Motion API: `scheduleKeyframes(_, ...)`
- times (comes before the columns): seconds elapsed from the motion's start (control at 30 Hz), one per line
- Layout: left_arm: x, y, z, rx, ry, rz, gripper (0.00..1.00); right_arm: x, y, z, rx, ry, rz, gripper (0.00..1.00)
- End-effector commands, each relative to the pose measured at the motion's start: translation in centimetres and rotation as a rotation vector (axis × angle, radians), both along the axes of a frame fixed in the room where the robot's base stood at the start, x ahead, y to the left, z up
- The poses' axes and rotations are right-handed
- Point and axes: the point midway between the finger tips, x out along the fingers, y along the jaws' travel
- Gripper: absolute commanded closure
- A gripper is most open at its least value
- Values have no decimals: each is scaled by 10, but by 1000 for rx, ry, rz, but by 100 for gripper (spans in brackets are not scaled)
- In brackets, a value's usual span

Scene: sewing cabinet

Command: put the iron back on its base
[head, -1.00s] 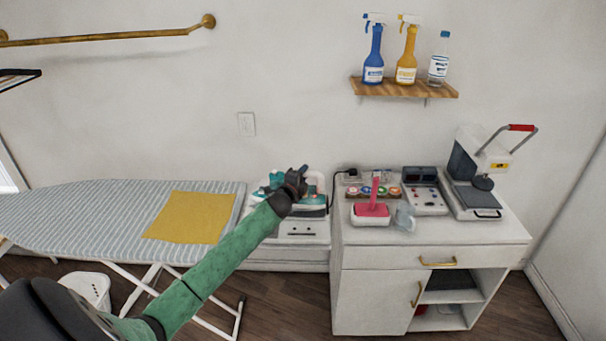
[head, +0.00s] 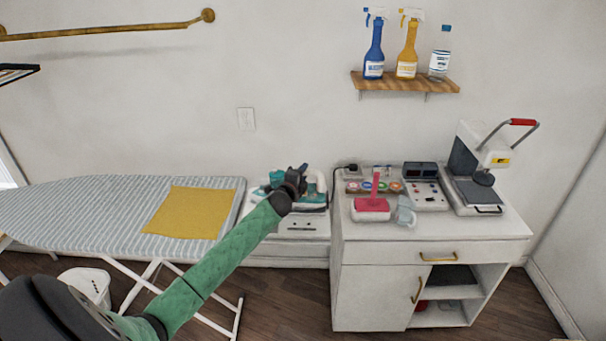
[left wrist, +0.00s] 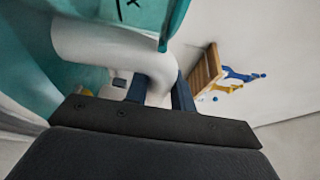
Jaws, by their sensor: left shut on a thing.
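The teal and white iron (head: 312,196) is at the white base (head: 303,226), between the ironing board and the cabinet. My left gripper (head: 296,178) is at the iron, and its wrist hides part of it. In the left wrist view, the gripper (left wrist: 160,95) is shut on the white handle of the iron (left wrist: 105,45), with dark fingers on either side. I cannot tell whether the iron rests fully on the base or is slightly above it. My right gripper is not in view.
The striped ironing board (head: 100,210) with a yellow cloth (head: 188,213) is at the left. The white cabinet (head: 450,240) at the right holds a pink-handled tool (head: 372,204), a control box (head: 424,190) and a heat press (head: 478,190). A wall shelf (head: 405,86) holds bottles.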

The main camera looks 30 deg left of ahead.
Motion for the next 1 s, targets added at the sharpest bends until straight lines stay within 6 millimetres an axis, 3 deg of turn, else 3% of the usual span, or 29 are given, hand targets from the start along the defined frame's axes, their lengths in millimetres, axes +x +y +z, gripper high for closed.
scheduleKeyframes(0.83, 0, 0, -9, 1, -4, 0, 100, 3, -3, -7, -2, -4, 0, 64)
scheduleKeyframes(0.87, 0, 0, -8, 1, -4, 0, 70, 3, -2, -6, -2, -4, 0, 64)
scheduleKeyframes(0.97, 0, 0, -9, 0, -3, 0, 50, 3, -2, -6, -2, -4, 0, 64)
scheduleKeyframes(1.0, 0, 0, -9, 0, -2, 0, 50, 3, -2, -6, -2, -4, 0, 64)
